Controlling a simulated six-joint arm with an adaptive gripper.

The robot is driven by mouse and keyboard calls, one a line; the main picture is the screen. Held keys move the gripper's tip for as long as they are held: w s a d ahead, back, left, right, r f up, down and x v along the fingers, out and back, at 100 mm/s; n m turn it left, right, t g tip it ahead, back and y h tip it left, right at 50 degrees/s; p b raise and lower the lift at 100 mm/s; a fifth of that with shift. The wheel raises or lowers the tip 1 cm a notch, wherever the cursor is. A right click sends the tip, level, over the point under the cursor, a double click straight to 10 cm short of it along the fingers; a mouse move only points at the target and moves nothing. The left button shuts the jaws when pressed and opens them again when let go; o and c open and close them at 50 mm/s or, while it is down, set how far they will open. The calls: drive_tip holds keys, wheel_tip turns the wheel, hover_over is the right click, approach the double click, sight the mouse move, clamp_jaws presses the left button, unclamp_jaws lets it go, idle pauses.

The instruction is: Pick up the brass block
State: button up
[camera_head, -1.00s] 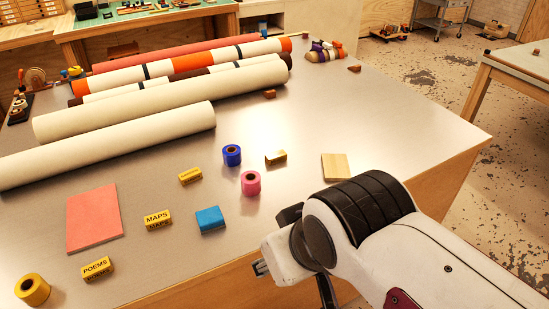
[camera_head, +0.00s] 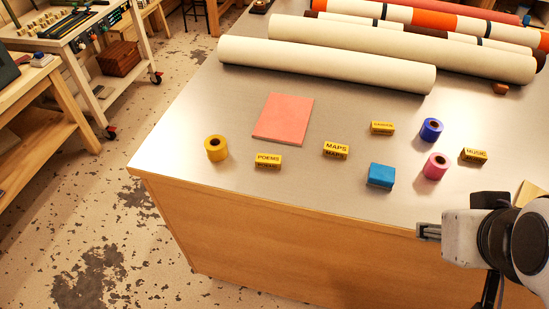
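Several brass-yellow labelled blocks stand on the table, and I cannot tell from looks alone which one is meant by the brass block. One reads POEMS (camera_head: 268,161), one reads MAPS (camera_head: 336,150), and one at the right appears to read MUSIC (camera_head: 474,156). A smaller brass-yellow block (camera_head: 382,128) behind them has a label too small to read. My gripper (camera_head: 428,231) is at the lower right, near the table's front edge, in front of and apart from the blocks. It shows side-on, so its opening is unclear. I see nothing held in it.
A yellow roll (camera_head: 216,149), blue roll (camera_head: 431,130) and pink roll (camera_head: 435,166) stand among the blocks. A blue block (camera_head: 381,176) and pink sheet (camera_head: 283,118) lie nearby. Long cream rolls (camera_head: 325,65) fill the back. The table's (camera_head: 190,110) left side is clear.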

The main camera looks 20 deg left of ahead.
drive_tip(key=w+d+r+n+t+h, duration=0.1)
drive_tip(key=w+r+n+t, duration=0.15)
drive_tip(key=w+n, duration=0.55)
drive_tip(key=w+d+r+n+t, duration=0.15)
drive_tip(key=w+r+n, duration=0.25)
drive_tip(key=w, duration=0.8)
drive_tip(key=w+a+n+t+y, duration=0.2)
drive_tip(key=w+a+n+y, duration=0.3)
drive_tip(key=w+a+n, duration=0.65)
drive_tip(key=w+a+f+n+g+y, duration=0.3)
drive_tip(key=a+f+n+y, duration=0.4)
drive_tip(key=a+n, duration=0.65)
drive_tip(key=n+g+y, duration=0.3)
drive_tip(key=n+g, duration=0.8)
drive_tip(key=n, duration=0.5)
approach(269, 161)
drive_tip(key=shift+w+a+f, duration=0.2)
drive_tip(key=shift+w+a, duration=0.3)
drive_tip(key=shift+a, duration=0.1)
drive_tip(key=shift+w+a+f, duration=0.15)
drive_tip(key=shift+w+a, duration=0.35)
drive_tip(key=shift+a, duration=0.1)
drive_tip(key=shift+s+f+n, duration=0.25)
drive_tip(key=shift+s+n, duration=0.15)
